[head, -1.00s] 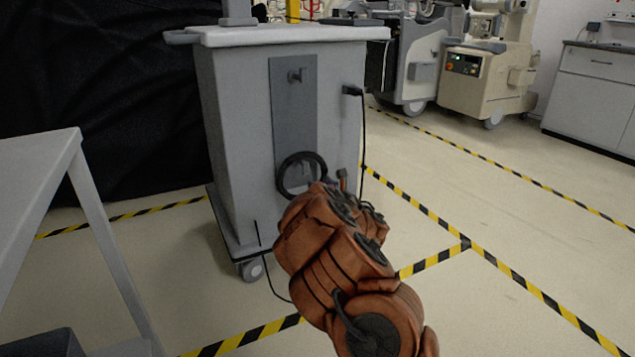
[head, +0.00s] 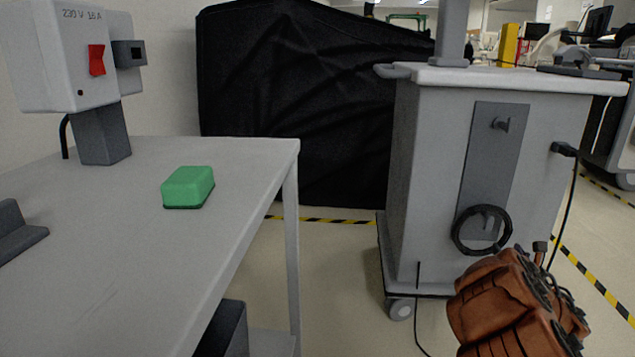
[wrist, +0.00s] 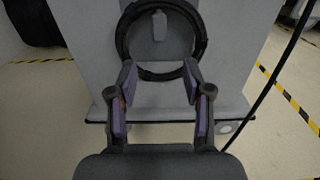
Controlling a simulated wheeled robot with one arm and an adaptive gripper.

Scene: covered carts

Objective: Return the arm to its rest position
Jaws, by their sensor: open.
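My arm shows in orange-brown at the lower right of the head view, in front of the grey cart (head: 430,180). In the wrist view my gripper (wrist: 160,85) is open, its two fingers apart with nothing between them. A black coiled cable (head: 482,231) hangs on the cart's front panel; it also shows in the wrist view (wrist: 125,38), just beyond my fingertips. Whether the fingers touch the coil cannot be told.
A grey table (head: 110,260) stands at the left with a green block (head: 188,187) and a white switch box (head: 60,55) on it. A black cover (head: 300,100) hangs behind. A black cord (head: 572,205) runs down the cart's right side. Floor shows between table and cart.

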